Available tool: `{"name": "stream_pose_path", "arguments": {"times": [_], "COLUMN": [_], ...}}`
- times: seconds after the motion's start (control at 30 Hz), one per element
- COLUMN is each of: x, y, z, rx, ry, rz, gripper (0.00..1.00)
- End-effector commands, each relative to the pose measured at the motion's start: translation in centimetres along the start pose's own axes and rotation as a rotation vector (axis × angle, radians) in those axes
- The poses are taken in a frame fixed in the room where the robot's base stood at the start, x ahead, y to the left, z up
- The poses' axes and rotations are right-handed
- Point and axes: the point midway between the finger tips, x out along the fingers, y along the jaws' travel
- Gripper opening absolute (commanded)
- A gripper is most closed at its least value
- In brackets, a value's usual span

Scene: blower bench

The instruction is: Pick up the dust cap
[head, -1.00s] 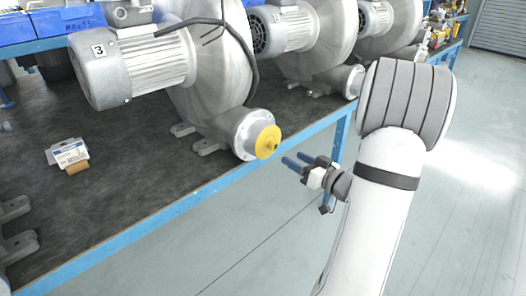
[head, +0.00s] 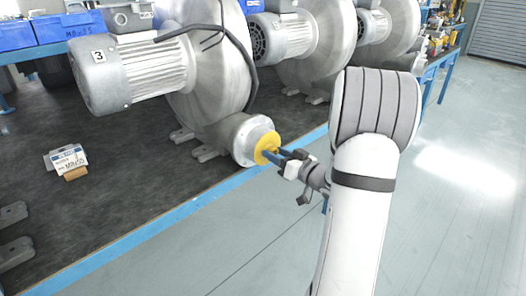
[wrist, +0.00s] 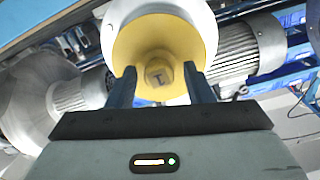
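The yellow dust cap (head: 264,143) covers the round outlet flange (head: 243,140) of the blower marked 3 (head: 207,70). In the wrist view the dust cap (wrist: 135,45) faces me, with its central knob (wrist: 158,73) showing. My gripper (head: 272,155) is at the front of the cap. In the wrist view its two blue fingers (wrist: 158,80) are apart, one on each side of the knob, with a gap on both sides. The fingers partly cover the cap in the head view. I cannot tell whether the tips touch the cap face.
The blower stands on a dark bench top (head: 110,190) with a blue front edge (head: 150,228). A small label card (head: 67,160) stands on the bench at the left. More blowers (head: 300,45) stand behind. The floor (head: 450,220) at the right is clear.

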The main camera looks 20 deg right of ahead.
Motion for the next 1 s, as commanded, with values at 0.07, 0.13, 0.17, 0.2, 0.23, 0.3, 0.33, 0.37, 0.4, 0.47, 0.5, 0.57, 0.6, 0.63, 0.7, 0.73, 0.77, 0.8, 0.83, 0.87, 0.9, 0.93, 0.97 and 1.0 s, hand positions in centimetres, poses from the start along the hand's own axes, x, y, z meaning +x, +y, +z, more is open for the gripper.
{"name": "stream_pose_path", "arguments": {"times": [0.07,0.13,0.17,0.2,0.23,0.3,0.33,0.37,0.4,0.47,0.5,0.57,0.6,0.63,0.7,0.73,0.77,0.8,0.83,0.87,0.9,0.93,0.97,1.0], "x": [0.0,0.0,0.0,0.0,0.0,-0.1,-0.1,-0.1,-0.1,-0.1,-0.1,-0.1,-0.1,-0.1,-0.1,-0.1,-0.1,-0.1,-0.2,-0.3,-0.5,-0.6,-0.8,-1.2], "y": [0.0,0.0,0.0,0.0,0.0,0.0,0.0,0.0,0.0,0.0,0.0,0.0,0.0,0.0,0.0,0.0,0.0,0.0,-0.1,-0.1,-0.1,-0.1,-0.2,-0.2], "z": [0.0,0.0,0.0,0.0,0.0,0.0,0.0,0.0,0.0,0.0,0.0,0.0,0.0,0.0,0.0,0.0,0.0,-0.1,-0.2,-0.3,-0.5,-0.7,-0.9,-1.3], "rx": [0.000,0.000,0.000,0.000,0.000,0.000,0.000,0.000,0.000,0.000,0.000,0.000,0.000,0.000,0.000,0.000,0.000,0.000,-0.001,-0.001,-0.001,-0.002,-0.002,-0.001], "ry": [0.000,0.000,0.000,0.000,0.000,0.000,0.000,0.000,0.000,0.000,0.000,0.000,0.000,0.000,0.000,0.000,0.000,0.000,0.000,0.001,0.001,0.001,0.002,0.003], "rz": [0.000,0.000,0.000,0.000,0.000,0.000,0.000,0.000,0.000,0.000,0.000,-0.001,-0.001,-0.001,-0.001,-0.001,-0.001,-0.001,-0.001,-0.001,0.000,0.000,0.001,0.001], "gripper": [0.40,0.34,0.32,0.28,0.26,0.20,0.18,0.15,0.12,0.07,0.04,0.00,0.00,0.00,0.00,0.00,0.00,0.00,0.00,0.00,0.00,0.00,0.00,0.00]}}
